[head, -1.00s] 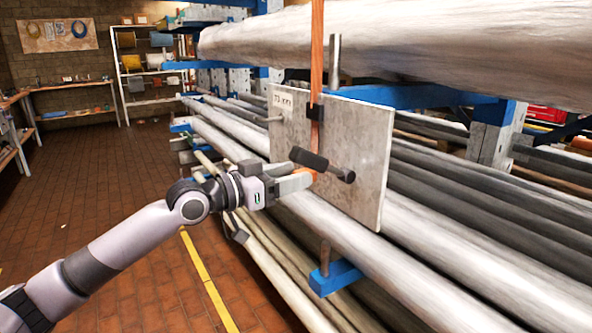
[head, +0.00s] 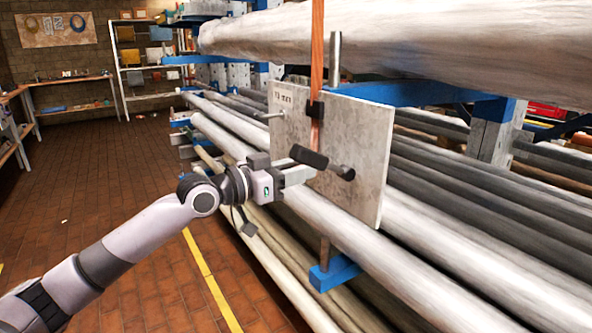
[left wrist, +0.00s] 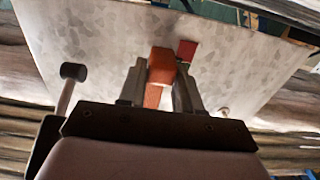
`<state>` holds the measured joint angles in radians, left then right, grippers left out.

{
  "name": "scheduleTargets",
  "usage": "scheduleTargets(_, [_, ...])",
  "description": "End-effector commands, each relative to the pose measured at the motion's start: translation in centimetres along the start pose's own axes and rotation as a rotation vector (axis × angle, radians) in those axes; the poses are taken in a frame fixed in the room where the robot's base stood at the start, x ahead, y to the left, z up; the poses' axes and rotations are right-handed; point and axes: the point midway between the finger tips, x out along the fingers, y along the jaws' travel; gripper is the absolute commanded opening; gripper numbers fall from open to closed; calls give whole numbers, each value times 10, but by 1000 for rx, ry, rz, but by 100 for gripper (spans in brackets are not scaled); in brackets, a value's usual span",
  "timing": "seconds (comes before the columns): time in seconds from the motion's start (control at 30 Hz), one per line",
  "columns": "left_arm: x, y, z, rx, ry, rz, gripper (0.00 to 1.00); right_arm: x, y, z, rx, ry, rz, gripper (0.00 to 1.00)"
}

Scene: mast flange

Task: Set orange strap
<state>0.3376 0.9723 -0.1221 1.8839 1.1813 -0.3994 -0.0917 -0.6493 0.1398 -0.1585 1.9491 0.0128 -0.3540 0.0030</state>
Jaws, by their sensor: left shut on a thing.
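The orange strap (head: 317,52) hangs from above in the head view, in front of a grey metal plate (head: 358,135). It passes a black clip (head: 315,108) near the plate's top edge and runs down behind a black handle (head: 308,157). My left gripper (head: 308,173) is just below that handle, close to the plate's face. In the left wrist view my left gripper (left wrist: 158,96) is shut on the strap's orange end (left wrist: 162,66). A small red-orange patch (left wrist: 187,50) shows on the plate beyond it. My right gripper is not in view.
A black-tipped rod (head: 348,174) and a metal pin (head: 272,117) stick out from the plate. Long pipes (head: 420,275) lie on a rack with blue arms (head: 335,274) and upright posts (head: 335,60).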

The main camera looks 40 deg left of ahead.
Motion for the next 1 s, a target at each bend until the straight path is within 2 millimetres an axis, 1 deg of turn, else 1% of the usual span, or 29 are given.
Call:
scheduleTargets(0.03, [0, 0, -10, 1, 2, -1, 0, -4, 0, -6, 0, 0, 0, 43])
scheduleTargets(0.13, [0, -1, -19, 2, 2, -1, 0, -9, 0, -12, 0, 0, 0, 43])
scheduleTargets(0.43, [0, 0, -19, 2, 4, -1, 0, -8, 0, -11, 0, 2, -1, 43])
scheduleTargets(0.47, [0, 0, -19, 2, 4, -1, 40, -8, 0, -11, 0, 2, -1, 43])
scheduleTargets(0.5, [0, 0, -19, 2, 4, -1, 53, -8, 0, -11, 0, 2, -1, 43])
scheduleTargets(0.53, [0, 0, -19, 2, 4, -1, 55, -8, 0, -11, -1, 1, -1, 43])
scheduleTargets(0.83, [-1, 0, -18, 1, 2, -1, 55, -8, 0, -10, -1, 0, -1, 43])
scheduleTargets(1.0, [-10, -1, -16, 2, 0, -2, 55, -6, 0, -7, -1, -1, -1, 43])
